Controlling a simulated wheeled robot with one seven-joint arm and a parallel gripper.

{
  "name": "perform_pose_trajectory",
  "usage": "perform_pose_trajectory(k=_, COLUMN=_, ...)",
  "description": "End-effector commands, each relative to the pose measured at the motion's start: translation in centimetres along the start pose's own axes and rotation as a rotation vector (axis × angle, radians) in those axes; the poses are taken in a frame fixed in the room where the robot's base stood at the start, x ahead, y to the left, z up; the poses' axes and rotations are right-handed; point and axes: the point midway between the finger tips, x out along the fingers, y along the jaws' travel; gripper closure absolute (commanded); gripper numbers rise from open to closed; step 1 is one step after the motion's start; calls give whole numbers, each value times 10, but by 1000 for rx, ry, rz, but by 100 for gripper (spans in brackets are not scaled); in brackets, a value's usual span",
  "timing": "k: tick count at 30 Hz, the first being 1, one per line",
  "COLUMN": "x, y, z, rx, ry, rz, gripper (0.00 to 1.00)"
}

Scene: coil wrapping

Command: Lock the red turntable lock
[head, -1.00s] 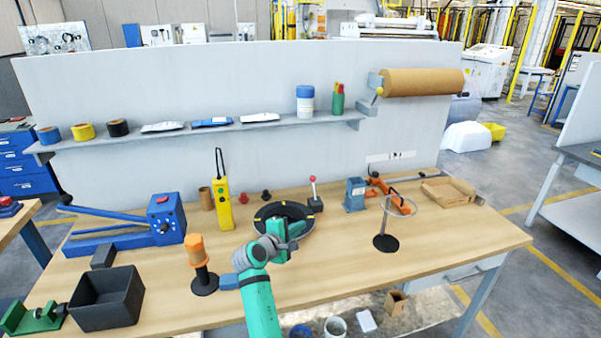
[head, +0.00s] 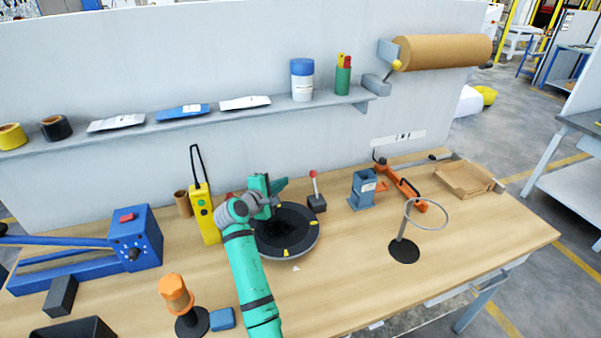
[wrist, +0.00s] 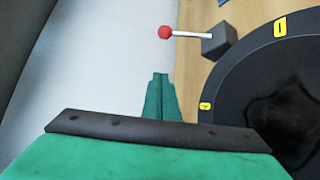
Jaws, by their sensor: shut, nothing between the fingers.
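The red-knobbed lever (head: 313,178) rises from a small dark grey block (head: 317,204) at the back right of the turntable. Its rod stands nearly upright in the head view. The black turntable (head: 304,246) with yellow marks lies flat on the bench. My green gripper (head: 282,184) is shut and empty, raised over the turntable's back left part, left of the lever and apart from it. In the wrist view the closed fingertips (wrist: 160,77) show below the red ball (wrist: 165,32), with the turntable (wrist: 240,82) at right. My arm hides part of the turntable's left side.
A yellow handheld device (head: 205,217) stands close left of my gripper. A blue-grey block (head: 363,190), an orange tool (head: 408,189) and a ring stand (head: 404,249) are to the right. An orange spool (head: 176,294) stands front left. The shelf (head: 200,125) runs behind.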

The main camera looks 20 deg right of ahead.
Motion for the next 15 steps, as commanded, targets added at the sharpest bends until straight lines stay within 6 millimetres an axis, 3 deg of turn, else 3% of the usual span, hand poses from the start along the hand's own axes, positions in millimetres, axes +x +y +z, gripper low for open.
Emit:
perform_pose_trajectory(k=8, x=4, y=0, z=2, rx=1, ry=-3, rz=-1, gripper=100)
perform_pose_trajectory(k=15, x=31, y=0, z=1, rx=1, ry=-2, rz=-1, gripper=100)
